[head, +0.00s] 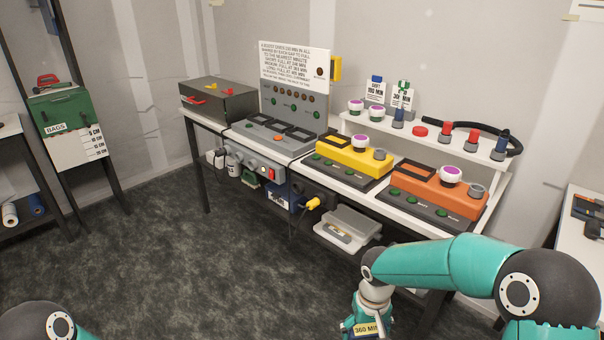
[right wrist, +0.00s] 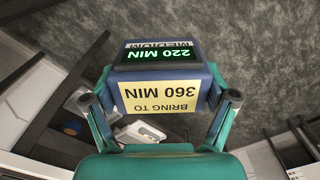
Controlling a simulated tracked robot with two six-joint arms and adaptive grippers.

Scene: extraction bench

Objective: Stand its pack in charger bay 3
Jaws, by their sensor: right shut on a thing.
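My right gripper (right wrist: 166,98) is shut on a blue pack (right wrist: 205,77), one finger on each side. In the right wrist view the pack's green display reads 220 MIN, next to the word MEDIUM, and a yellow label reads BRING TO 360 MIN, both upside down. In the head view the pack's yellow label (head: 366,329) shows at the bottom edge, below and in front of the bench. Grey (head: 268,136), yellow (head: 352,157) and orange (head: 437,188) units stand on the bench; I cannot read any bay number. My left gripper is out of view.
A printed sign board (head: 293,72) stands behind the grey unit. A dark box (head: 218,98) is at the bench's left end. A raised shelf (head: 440,143) holds several knobs and a black hose. Cables and devices sit under the bench. The floor in front is clear.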

